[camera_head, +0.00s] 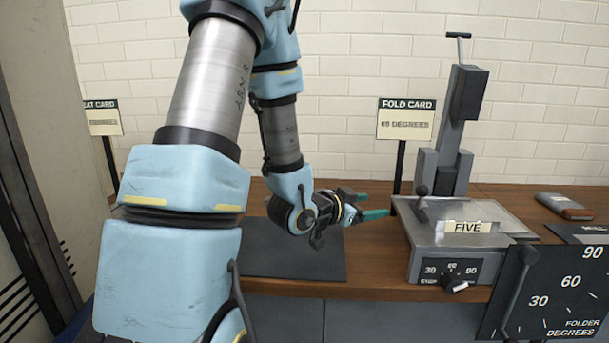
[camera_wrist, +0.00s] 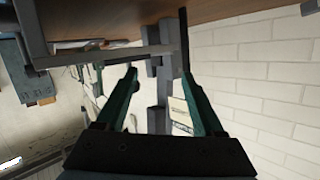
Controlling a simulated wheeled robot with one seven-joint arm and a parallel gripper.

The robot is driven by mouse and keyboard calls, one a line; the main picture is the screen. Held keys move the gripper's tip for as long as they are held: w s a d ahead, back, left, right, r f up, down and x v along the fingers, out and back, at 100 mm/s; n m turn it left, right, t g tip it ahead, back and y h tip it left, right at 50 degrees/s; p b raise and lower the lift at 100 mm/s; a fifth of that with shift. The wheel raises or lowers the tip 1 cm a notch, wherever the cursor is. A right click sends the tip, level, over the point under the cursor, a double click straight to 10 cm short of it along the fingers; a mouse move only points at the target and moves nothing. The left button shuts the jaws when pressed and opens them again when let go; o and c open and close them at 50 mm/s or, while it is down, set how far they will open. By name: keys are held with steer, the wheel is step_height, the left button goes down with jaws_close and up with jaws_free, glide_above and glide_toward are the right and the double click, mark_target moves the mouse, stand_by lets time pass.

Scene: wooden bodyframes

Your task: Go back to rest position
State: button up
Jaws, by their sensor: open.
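My gripper (camera_head: 372,202) hangs over the bench, left of the folder machine, with its green fingers pointing right toward it. In the wrist view my gripper (camera_wrist: 160,100) shows two green fingers spread apart with nothing between them. My blue and grey arm fills the left and middle of the head view and hides part of the bench. The folder machine (camera_head: 480,212) has a flat metal plate, an upright grey post with a handle, a label FIVE and a dial. I cannot tell whether the fingertips touch the plate's edge.
A dark mat (camera_head: 300,262) lies on the wooden bench (camera_head: 375,262) below my gripper. A FOLD CARD sign (camera_head: 406,120) stands behind. Another sign (camera_head: 103,118) is at left. A dark device (camera_head: 565,206) lies at right. A FOLDER DEGREES panel (camera_head: 550,292) is at front right. A white brick wall closes the back.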

steer(key=a+f+n+g+y+p, duration=0.15)
steer(key=a+n+y, duration=0.6)
steer(key=a, duration=0.75)
steer(key=s+a+r+n+g+y+p, duration=0.1)
steer(key=s+a+n+g+y, duration=0.3)
steer(key=s+a, duration=0.5)
steer(key=s+g, duration=0.1)
steer(key=s, duration=0.1)
steer(key=shift+s+a+r+g, duration=0.25)
steer(key=shift+s+r+g, duration=0.1)
steer(key=shift+r, duration=0.05)
